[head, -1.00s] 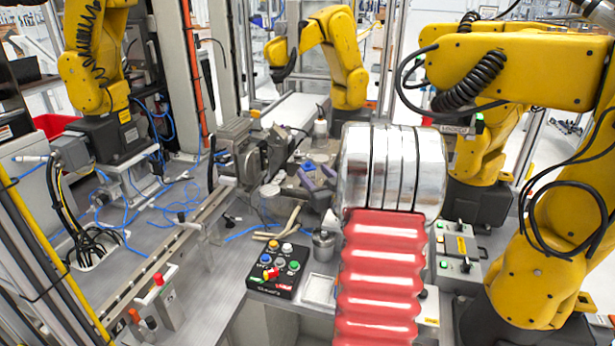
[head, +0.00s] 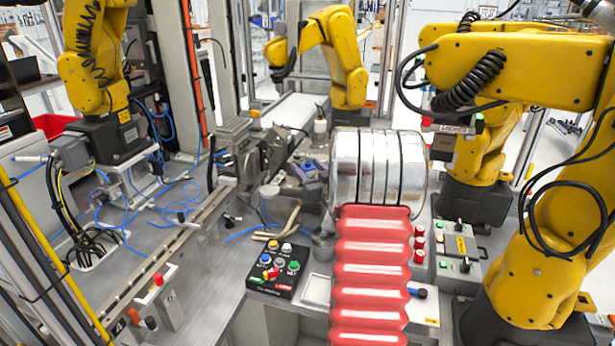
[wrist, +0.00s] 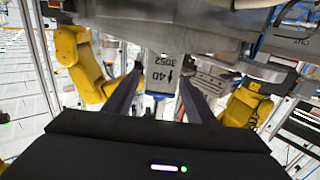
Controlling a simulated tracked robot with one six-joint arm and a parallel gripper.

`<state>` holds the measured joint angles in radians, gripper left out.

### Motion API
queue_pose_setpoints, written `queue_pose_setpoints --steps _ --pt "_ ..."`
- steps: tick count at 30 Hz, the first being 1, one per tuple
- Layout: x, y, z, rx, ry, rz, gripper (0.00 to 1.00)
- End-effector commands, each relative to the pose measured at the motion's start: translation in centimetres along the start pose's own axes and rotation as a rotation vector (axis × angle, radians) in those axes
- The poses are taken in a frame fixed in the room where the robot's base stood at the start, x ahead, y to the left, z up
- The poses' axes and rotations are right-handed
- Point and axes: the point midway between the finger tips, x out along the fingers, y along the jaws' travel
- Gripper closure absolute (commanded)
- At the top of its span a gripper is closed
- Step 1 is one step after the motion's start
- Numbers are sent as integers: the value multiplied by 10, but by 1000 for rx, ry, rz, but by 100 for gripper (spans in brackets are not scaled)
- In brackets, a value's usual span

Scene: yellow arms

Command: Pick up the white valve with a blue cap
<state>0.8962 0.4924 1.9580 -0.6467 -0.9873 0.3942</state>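A white block-like part with black print and an arrow, which looks like the white valve (wrist: 159,72), stands in the middle of the wrist view. Blue shows at its lower end, nearest me. My gripper (wrist: 161,82) has its two dark fingers spread, one on each side of the white part near the tips. I cannot tell for sure whether the fingertips touch it. In the head view my red and silver arm hides my fingers, and I cannot make out the valve there.
A black button box (head: 280,268) sits on the grey bench left of my arm. A metal clamp-like fixture (head: 262,160) stands behind it. Yellow robot arms stand at the left (head: 95,60), the back (head: 340,60) and the right (head: 550,250). Large grey metal hangs across the top of the wrist view (wrist: 200,18).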

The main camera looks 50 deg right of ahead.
Motion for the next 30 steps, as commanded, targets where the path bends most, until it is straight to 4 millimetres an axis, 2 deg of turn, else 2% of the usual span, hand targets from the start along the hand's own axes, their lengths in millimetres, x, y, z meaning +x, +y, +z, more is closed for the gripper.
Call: queue_pose_setpoints --steps 2,18,26,30 --pt "0 0 0 0 0 0 55" --pt "0 0 0 0 0 0 93" --pt "0 0 -2 0 1 0 93" --pt "0 0 -10 -1 3 -1 93"
